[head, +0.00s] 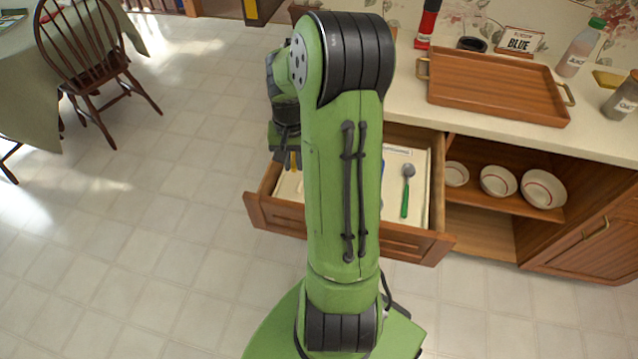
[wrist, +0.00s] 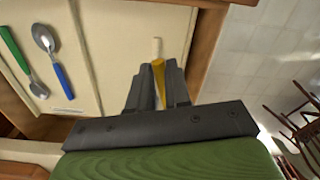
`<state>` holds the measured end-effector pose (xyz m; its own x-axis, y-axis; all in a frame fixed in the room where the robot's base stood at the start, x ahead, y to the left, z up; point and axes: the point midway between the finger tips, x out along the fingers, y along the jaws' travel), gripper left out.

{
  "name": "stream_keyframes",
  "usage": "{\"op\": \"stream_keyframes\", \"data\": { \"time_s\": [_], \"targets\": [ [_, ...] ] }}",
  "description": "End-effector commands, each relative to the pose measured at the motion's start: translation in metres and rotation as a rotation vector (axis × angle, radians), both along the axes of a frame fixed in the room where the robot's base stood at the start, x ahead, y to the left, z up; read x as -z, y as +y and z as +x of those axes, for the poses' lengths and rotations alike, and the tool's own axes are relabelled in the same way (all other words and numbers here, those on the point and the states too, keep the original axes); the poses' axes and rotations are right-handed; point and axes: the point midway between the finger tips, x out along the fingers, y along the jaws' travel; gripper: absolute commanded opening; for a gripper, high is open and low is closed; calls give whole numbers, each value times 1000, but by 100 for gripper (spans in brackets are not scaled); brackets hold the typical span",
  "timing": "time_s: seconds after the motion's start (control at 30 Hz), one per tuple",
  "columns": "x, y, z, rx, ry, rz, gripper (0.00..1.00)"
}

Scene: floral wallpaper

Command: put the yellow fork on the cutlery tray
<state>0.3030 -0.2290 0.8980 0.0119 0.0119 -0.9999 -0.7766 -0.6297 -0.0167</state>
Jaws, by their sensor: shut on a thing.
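My gripper (head: 284,150) hangs over the left part of the open drawer, partly behind my arm in the head view. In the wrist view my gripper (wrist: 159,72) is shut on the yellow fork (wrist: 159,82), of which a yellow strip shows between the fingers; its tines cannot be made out. The cream cutlery tray (head: 418,210) lies in the drawer and also shows below the fingers in the wrist view (wrist: 118,60). Whether the fork touches the tray cannot be told. A green-handled spoon (head: 407,190) and a blue-handled spoon (wrist: 53,62) lie in the tray.
The wooden drawer (head: 420,246) is pulled out beneath the counter. Bowls (head: 498,181) stand on an open shelf to its right. A wooden tray (head: 500,88), a bottle (head: 580,50) and a jar (head: 622,98) stand on the counter. A chair (head: 88,50) is far left; the floor between is clear.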

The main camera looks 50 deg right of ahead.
Motion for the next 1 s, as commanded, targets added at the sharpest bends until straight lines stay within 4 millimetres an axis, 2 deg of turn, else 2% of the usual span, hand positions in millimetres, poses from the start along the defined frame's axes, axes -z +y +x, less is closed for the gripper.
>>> {"op": "stream_keyframes", "data": {
  "time_s": [0.03, 0.1, 0.23, 0.3, 0.5, 0.67, 0.8, 1.0],
  "targets": [
    [7, -15, -21, 84, 1, -4, 0],
    [6, -27, -43, 171, 5, -7, 0],
    [5, -37, -66, 262, 12, -9, 0],
    [12, -38, -70, 276, 14, -8, 0],
    [58, -38, -70, 277, 16, -7, 0],
    [78, -38, -70, 276, 14, -8, 0],
    [103, -37, -69, 275, 14, -7, 0],
    [102, -38, -69, 275, 12, -11, 0]
  ]
}}
